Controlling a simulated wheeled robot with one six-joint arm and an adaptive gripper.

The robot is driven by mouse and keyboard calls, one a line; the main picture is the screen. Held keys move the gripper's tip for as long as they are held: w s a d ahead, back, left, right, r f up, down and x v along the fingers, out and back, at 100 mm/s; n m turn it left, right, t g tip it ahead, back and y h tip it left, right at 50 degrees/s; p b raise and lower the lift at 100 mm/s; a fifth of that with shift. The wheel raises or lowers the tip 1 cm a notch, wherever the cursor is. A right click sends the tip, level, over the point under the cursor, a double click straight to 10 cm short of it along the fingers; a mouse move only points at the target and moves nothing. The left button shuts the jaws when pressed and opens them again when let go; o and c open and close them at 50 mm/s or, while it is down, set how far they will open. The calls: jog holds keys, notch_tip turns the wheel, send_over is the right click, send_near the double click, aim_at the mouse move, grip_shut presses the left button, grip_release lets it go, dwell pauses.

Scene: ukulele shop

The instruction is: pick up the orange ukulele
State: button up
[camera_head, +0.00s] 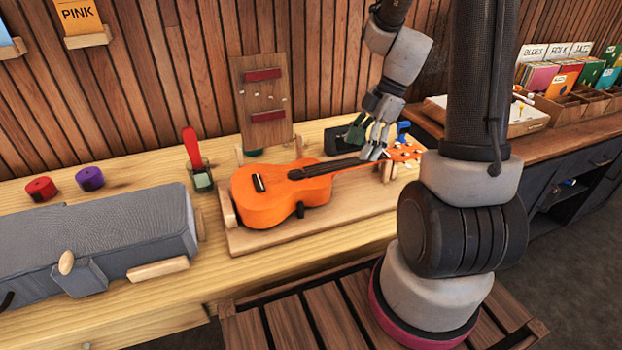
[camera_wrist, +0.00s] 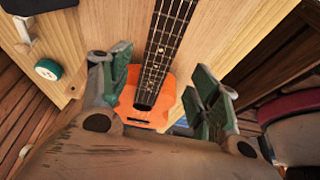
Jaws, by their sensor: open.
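The orange ukulele (camera_head: 272,203) lies face up on a low wooden stand (camera_head: 330,222) on the workbench. Its body is at the left and its dark neck points right to a headstock (camera_head: 404,152) with pale tuning pegs. My gripper (camera_head: 371,140) is at the neck, near the headstock end, reaching down from above. In the wrist view my gripper (camera_wrist: 160,88) is open, with a green-padded finger on each side of the fretted neck (camera_wrist: 167,45). The orange body (camera_wrist: 170,103) shows beyond the fingers. I cannot tell whether a finger touches the neck.
A grey case (camera_head: 110,240) lies at the left of the bench (camera_head: 330,255). A red-handled tool in a holder (camera_head: 200,178), red (camera_head: 41,188) and purple (camera_head: 90,179) round items and an upright wooden board (camera_head: 264,105) stand nearby. Record bins (camera_head: 575,95) are at the right.

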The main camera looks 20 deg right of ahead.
aim_at(349, 161)
jog(key=x, duration=0.6)
jog(key=shift+w+a, duration=0.2)
jog(key=shift+a, duration=0.3)
grip_shut()
